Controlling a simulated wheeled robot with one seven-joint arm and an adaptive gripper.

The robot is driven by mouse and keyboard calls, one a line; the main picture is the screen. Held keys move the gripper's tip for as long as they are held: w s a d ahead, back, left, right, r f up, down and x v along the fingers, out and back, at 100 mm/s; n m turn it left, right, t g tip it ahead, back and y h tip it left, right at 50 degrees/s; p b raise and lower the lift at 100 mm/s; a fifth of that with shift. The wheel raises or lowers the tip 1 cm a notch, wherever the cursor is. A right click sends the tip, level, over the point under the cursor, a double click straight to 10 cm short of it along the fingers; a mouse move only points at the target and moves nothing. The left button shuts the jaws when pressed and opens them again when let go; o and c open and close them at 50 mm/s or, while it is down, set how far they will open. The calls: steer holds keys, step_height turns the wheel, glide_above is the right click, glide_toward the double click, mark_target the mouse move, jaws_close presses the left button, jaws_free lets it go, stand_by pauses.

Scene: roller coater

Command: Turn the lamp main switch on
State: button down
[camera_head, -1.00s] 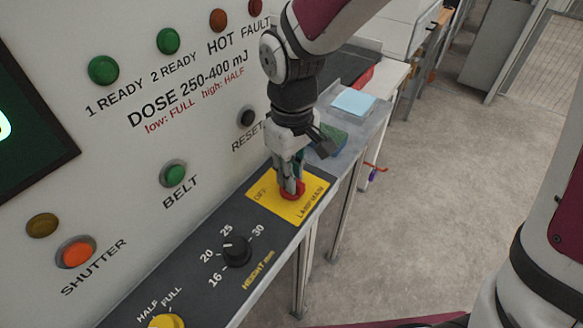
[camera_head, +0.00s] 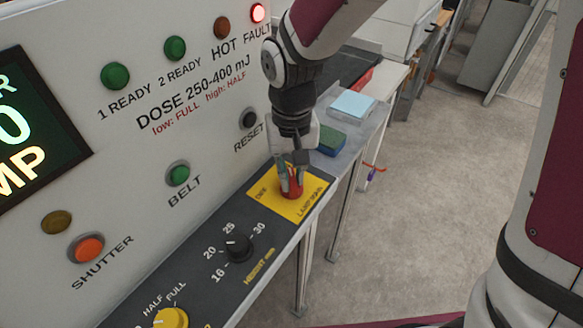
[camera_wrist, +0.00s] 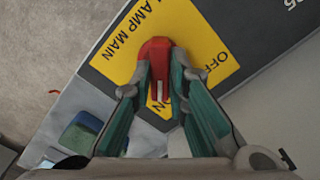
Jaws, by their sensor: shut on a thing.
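The lamp main switch is a red knob (camera_head: 291,187) on a yellow plate (camera_head: 310,205) marked LAMP MAIN, near the end of the dark control ledge. In the wrist view the red knob (camera_wrist: 154,52) has a white line on it. There the plate (camera_wrist: 190,28) shows OFF to the right and ON partly covered below. My gripper (camera_head: 290,180) points down at the knob; in the wrist view its green-lined fingers (camera_wrist: 160,78) are shut on both sides of the knob. A display (camera_head: 35,125) is lit, partly cut off.
A black height knob (camera_head: 238,247) and a yellow HALF/FULL knob (camera_head: 171,319) sit along the ledge. A RESET button (camera_head: 248,120), BELT button (camera_head: 178,175) and SHUTTER button (camera_head: 88,248) are on the panel. A green-blue block (camera_head: 331,141) lies beyond the plate. Open floor lies right.

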mark_target(292, 178)
stand_by(0.4)
steer(key=c, duration=1.6)
jaws_free()
steer(key=shift+o, duration=0.2)
step_height(292, 178, up, 12)
